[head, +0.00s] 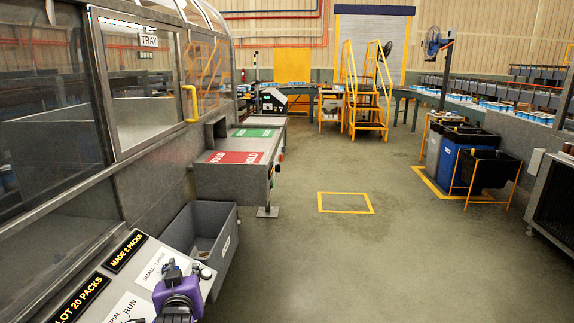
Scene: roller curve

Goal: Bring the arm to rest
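My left gripper (172,270), dark with a purple wrist (178,290) behind it, is at the bottom of the head view. It is over or just in front of the sloped control panel (98,306) of the machine on the left. The fingers are small and partly hidden by the wrist, so I cannot tell whether they are open or shut. I see nothing clearly held in them. My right gripper is not in view.
A grey bin (222,255) stands just beyond the panel. A ledge with a red HOLD mat (236,157) and a green mat (254,133) juts out behind it. A yellow floor square (345,211) lies on clear floor. Dark and blue bins (468,160) stand right.

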